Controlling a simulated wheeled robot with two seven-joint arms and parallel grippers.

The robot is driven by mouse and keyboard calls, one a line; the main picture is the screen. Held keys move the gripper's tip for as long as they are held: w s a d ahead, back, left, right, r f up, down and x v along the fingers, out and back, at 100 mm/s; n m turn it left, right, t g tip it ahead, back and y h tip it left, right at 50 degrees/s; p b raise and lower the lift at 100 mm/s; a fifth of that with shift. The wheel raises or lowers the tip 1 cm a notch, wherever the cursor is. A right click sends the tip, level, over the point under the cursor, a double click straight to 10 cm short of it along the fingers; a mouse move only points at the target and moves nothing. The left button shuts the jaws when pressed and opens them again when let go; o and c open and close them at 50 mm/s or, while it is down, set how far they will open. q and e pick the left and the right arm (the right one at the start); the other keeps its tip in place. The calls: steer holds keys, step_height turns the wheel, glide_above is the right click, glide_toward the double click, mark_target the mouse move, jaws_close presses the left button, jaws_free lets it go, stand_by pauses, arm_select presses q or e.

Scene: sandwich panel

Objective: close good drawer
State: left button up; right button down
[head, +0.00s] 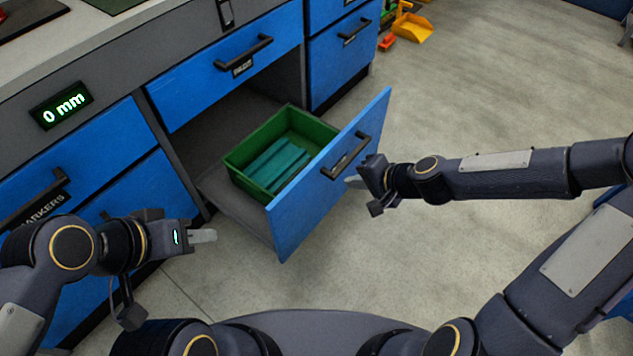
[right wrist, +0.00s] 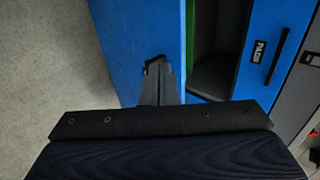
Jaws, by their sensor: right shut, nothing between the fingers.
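A blue drawer (head: 310,200) stands pulled out of the lower cabinet, with a black bar handle (head: 346,156) on its front. A green bin (head: 236,158) with teal pieces (head: 270,166) inside sits in it. Its name label is not visible, so I cannot confirm it is the good drawer. My right gripper (head: 354,182) is shut and empty, its fingertips close to the drawer front below the handle. In the right wrist view its fingers (right wrist: 160,85) point at the blue front; contact is unclear. My left gripper (head: 204,236) hovers left of the drawer, its finger gap not visible.
A blue drawer (head: 190,90) above the open one is closed. More closed blue fronts (head: 335,62) stand to the right and at the left under a "0 mm" display (head: 60,106). A yellow scoop (head: 412,26) lies far back. The floor (head: 480,100) at right is clear.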

mark_target(308, 175)
steer(key=b+x, duration=0.1)
steer(key=x, duration=0.2)
steer(key=r+x, duration=0.1)
steer(key=x, duration=0.3)
steer(key=a+b+x, duration=0.1)
steer(key=x, duration=0.3)
steer(key=shift+w+a+b, duration=0.15)
steer(key=shift+w+b, duration=0.15)
steer(key=shift+w, duration=0.1)
steer(key=shift+w+a, duration=0.4)
steer(key=shift+a, duration=0.1)
steer(key=shift+a+r, duration=0.1)
steer(key=shift+a, duration=0.05)
